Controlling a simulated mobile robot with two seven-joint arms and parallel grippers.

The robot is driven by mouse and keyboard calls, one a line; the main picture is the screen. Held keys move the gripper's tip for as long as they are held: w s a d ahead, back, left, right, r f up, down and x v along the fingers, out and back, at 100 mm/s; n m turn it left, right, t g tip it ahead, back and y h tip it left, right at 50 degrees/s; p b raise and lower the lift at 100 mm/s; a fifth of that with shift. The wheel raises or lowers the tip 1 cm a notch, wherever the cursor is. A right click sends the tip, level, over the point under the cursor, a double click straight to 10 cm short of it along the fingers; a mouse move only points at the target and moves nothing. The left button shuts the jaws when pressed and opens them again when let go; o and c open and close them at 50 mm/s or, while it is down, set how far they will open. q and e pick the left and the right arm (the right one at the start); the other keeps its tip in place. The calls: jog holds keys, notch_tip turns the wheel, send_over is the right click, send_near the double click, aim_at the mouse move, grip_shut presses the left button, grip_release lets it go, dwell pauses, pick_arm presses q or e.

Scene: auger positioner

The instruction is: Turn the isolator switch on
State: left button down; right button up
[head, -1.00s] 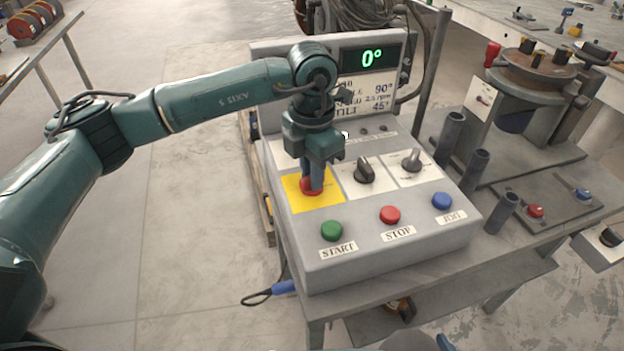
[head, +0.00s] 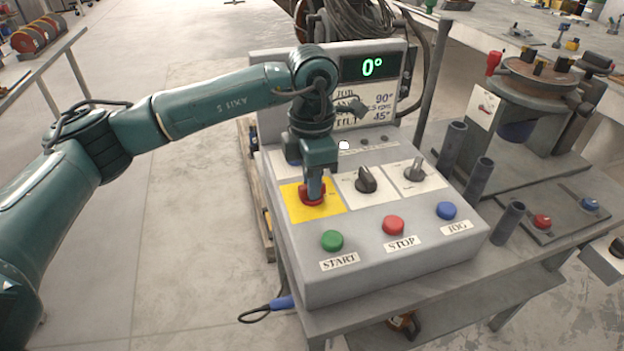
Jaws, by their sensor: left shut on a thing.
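The isolator switch is a red knob (head: 303,197) on a yellow plate (head: 327,211) at the left of the grey control box (head: 370,262). My left gripper (head: 314,194) points down onto the knob and is shut on it. The fingers hide the knob's middle, so its exact setting is hard to read. My right gripper is not in view.
A black selector (head: 366,180) and a grey selector (head: 415,171) stand right of the knob. Green (head: 332,240), red (head: 393,225) and blue (head: 446,210) buttons line the front. Dark upright tubes (head: 478,177) and a round-topped positioner (head: 540,77) stand to the right.

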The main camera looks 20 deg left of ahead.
pick_arm(q)
jog(key=c, duration=1.4)
grip_release()
jog(key=shift+r, duration=0.1)
notch_tip(320, 180, up, 13)
